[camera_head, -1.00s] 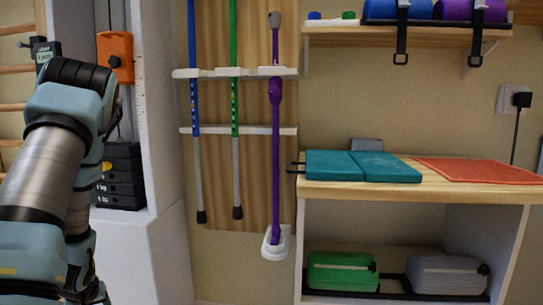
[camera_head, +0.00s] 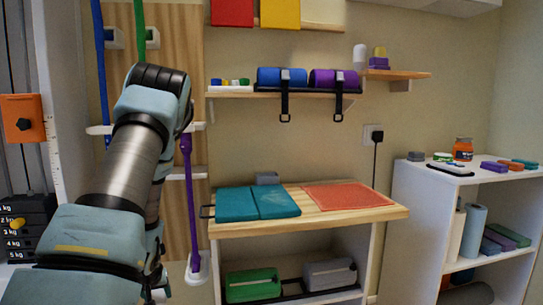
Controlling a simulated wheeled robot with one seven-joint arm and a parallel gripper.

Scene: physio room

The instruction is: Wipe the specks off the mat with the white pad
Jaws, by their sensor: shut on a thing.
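Two mats lie side by side on a wooden-topped table (camera_head: 318,222). One is a teal mat in two panels (camera_head: 245,204), at the left of the top. The other is a flat orange-red mat (camera_head: 347,195), at the right. I cannot make out specks on either one at this distance. I see no white pad. My arm is raised at the left of the picture and bends back down. My gripper is not visible, so what it holds is hidden.
A small grey block (camera_head: 267,178) sits behind the teal mat. Under the table are a green case (camera_head: 252,285) and a grey case (camera_head: 330,273). A wall shelf (camera_head: 283,93) with blue and purple rolls hangs above. A white shelf unit (camera_head: 465,178) stands at the right.

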